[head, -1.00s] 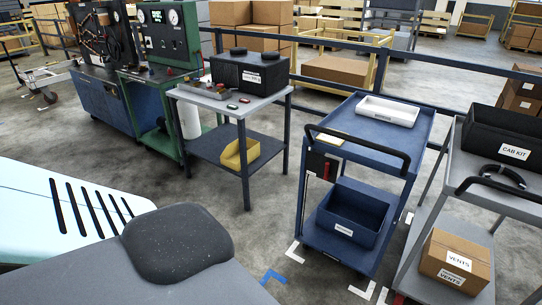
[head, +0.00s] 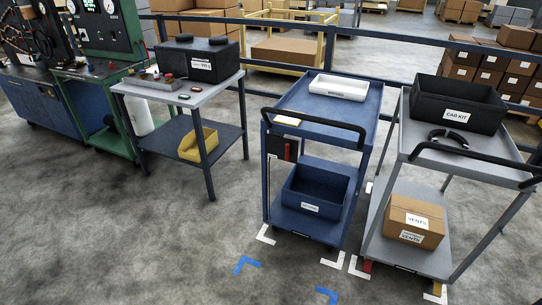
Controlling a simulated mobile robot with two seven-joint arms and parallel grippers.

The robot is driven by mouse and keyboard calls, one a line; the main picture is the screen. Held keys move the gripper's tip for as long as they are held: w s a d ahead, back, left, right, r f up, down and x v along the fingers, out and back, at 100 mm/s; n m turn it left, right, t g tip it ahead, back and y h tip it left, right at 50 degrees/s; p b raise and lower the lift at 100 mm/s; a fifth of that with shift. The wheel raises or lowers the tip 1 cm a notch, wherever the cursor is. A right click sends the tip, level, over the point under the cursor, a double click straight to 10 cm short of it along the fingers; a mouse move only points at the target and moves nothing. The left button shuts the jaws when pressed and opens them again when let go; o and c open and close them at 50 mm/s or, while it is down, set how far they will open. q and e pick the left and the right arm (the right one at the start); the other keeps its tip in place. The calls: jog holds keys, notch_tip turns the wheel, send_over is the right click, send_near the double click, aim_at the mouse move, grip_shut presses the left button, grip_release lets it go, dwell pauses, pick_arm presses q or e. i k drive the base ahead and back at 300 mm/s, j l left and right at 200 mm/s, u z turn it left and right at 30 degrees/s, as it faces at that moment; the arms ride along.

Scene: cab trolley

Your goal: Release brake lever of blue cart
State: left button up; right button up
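The blue cart (head: 291,103) stands right of centre in the head view, with a black push handle (head: 318,122) across its near top edge. A white tray (head: 338,87) lies on its top shelf and a dark blue bin (head: 315,189) sits on its lower shelf. On the cart's near left side is a black panel with a red strip (head: 288,151), below the handle; a thin dark rod runs down the left post beside it. I cannot tell which part is the brake lever. Neither of my grippers is in view.
A grey cart (head: 470,156) with a black CAB KIT box (head: 460,101) and a VENTS carton (head: 413,220) stands close on the right. A grey table (head: 207,92) stands to the left. White and blue floor marks (head: 246,264) lie in front; the near floor is open.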

aim_at(287, 156)
jog(key=i+j+u, duration=0.15)
jog(key=i+j, duration=0.15)
jog(key=i, duration=0.15)
jog(key=i+j+u, duration=0.1)
jog(key=i+j, duration=0.15)
jog(key=i, duration=0.25)
jog(key=i+j+u, duration=0.15)
jog(key=i, duration=0.3)
